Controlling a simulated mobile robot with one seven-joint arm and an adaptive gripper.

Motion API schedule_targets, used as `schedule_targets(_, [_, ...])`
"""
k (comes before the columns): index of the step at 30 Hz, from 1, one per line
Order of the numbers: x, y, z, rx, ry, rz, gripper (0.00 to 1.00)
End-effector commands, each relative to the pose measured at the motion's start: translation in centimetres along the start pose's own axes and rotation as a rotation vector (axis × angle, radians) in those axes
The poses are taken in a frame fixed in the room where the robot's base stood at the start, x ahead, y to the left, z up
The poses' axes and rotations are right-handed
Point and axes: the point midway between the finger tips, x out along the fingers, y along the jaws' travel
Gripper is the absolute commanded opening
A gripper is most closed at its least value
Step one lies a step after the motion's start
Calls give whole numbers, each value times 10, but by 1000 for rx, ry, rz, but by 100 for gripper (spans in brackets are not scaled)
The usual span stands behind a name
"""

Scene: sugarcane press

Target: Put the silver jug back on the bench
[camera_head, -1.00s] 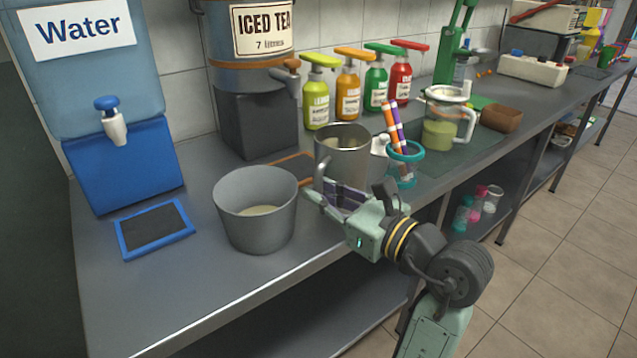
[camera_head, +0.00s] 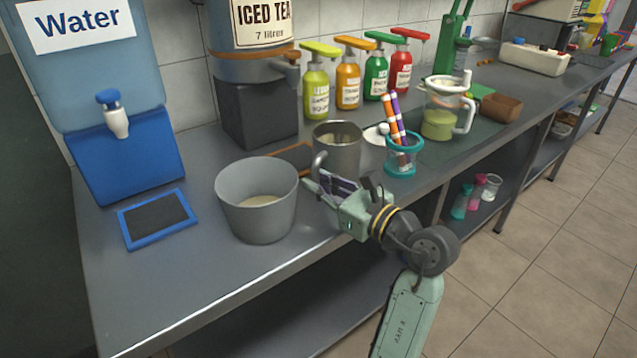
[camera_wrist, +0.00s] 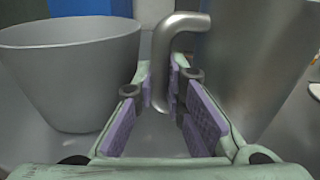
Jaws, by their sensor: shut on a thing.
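The silver jug (camera_head: 345,150) is upright at the middle of the bench (camera_head: 180,285), its open top showing. My gripper (camera_head: 324,186) is at its near left side, shut on the jug's curved handle. In the wrist view the purple pads (camera_wrist: 165,88) stand on both sides of the bent handle, and the jug's wall (camera_wrist: 262,60) rises to the right. My gripper hides part of the jug's base in the head view, so I cannot tell for certain whether it touches the bench.
A grey bucket (camera_head: 258,210) with pale contents stands close left of the jug. A teal-rimmed cup (camera_head: 403,160) of striped straws is close right. A brown-edged board (camera_head: 292,158) lies behind. A blue-framed pad (camera_head: 157,220) lies at the left; the bench front is clear.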

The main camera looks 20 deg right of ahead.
Motion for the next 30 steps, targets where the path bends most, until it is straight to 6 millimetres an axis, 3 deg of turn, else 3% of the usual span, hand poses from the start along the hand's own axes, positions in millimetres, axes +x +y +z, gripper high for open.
schedule_targets(1, [0, 0, -3, -2, -1, 0, 0])
schedule_targets(2, [0, 0, -2, 0, 0, 0, 13])
schedule_targets(5, [0, 0, -2, 0, 0, 0, 19])
schedule_targets(17, [-2, 0, 2, 0, 0, -1, 20])
schedule_targets(30, [-90, -1, 0, -2, 0, -4, 20])
